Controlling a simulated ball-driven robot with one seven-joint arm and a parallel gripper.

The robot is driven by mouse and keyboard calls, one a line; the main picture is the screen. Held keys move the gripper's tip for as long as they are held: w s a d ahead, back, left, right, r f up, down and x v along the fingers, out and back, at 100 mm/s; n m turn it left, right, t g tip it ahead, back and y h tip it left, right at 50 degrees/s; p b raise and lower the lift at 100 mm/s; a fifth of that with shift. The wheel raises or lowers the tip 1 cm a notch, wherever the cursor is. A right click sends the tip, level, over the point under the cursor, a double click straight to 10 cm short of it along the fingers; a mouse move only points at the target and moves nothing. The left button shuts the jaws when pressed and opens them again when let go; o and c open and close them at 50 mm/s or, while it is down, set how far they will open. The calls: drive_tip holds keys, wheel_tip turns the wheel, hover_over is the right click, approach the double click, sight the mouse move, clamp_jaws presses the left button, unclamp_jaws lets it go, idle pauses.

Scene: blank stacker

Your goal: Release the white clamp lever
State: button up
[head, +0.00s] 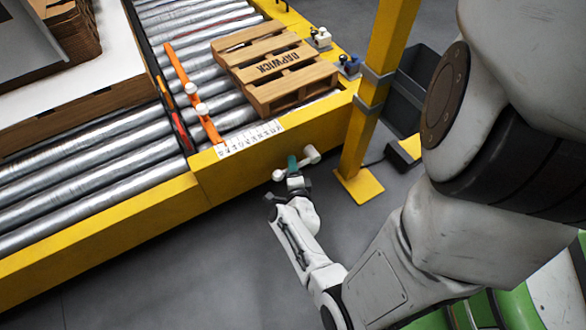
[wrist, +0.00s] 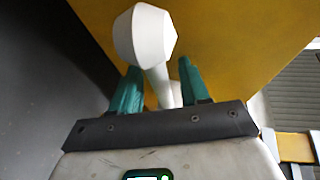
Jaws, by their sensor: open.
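The white clamp lever (head: 312,154) is on the yellow front side of the conveyor frame, near its right end. In the wrist view its faceted white knob (wrist: 145,35) and white shaft (wrist: 158,82) show. My gripper (head: 293,164) is at the lever, with its teal fingertips over the white bar. In the wrist view the fingers of my gripper (wrist: 158,85) stand apart on either side of the shaft, and the knob sticks out beyond them. The gripper is open. I cannot tell whether a finger touches the shaft.
An orange bar (head: 190,90) with white knobs crosses the rollers (head: 100,180) behind a white scale (head: 248,138). A wooden pallet (head: 275,65) lies to its right. A yellow post (head: 375,90) stands right of the lever. The grey floor (head: 180,275) in front is clear.

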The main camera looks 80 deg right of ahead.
clamp_jaws()
idle(0.3)
drive_tip(key=shift+r, duration=0.1)
